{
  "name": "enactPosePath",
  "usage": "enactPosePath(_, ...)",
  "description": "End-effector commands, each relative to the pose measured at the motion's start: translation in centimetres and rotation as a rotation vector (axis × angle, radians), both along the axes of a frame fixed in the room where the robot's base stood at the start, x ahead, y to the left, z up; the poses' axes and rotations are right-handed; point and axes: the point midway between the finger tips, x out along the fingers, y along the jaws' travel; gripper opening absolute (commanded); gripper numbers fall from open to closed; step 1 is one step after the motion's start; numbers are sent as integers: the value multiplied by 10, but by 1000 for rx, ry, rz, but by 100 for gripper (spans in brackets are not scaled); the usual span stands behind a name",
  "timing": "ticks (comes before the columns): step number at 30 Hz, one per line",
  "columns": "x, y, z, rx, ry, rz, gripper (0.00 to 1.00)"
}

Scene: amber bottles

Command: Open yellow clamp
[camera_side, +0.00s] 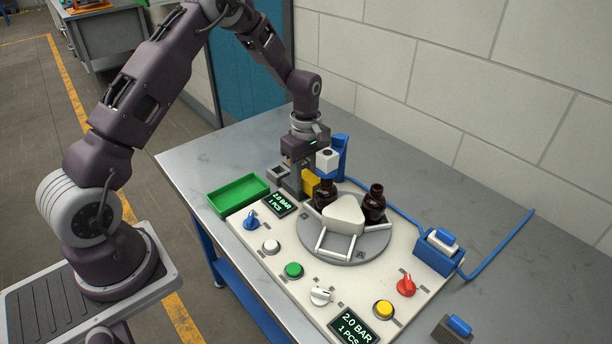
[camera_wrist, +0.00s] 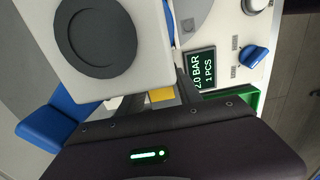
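The yellow clamp (camera_side: 310,184) is a small yellow block at the back of the white panel, beside a dark bottle. It also shows in the wrist view (camera_wrist: 162,95) as a small yellow patch, mostly hidden behind the white block and my gripper. My gripper (camera_side: 293,186) points down at the clamp, just left of it in the side view. In the wrist view its fingers (camera_wrist: 160,98) stand apart, one on either side of the yellow patch. Whether they touch the clamp is hidden.
A white block (camera_side: 327,159) on a blue stand (camera_side: 340,150) is close beside my gripper. Two amber bottles (camera_side: 375,203) stand on the grey turntable (camera_side: 349,248). A green tray (camera_side: 238,195) lies left. Knobs and buttons cover the panel's front.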

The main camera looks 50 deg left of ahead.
Motion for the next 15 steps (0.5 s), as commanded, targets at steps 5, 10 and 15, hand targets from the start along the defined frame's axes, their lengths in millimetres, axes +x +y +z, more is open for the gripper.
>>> enactPosePath(5, 0, 0, 0, 0, 0, -1, 4)
enactPosePath(10, 0, 0, 0, 0, 0, -1, 0)
enactPosePath(15, 0, 0, 1, 0, 0, -1, 0)
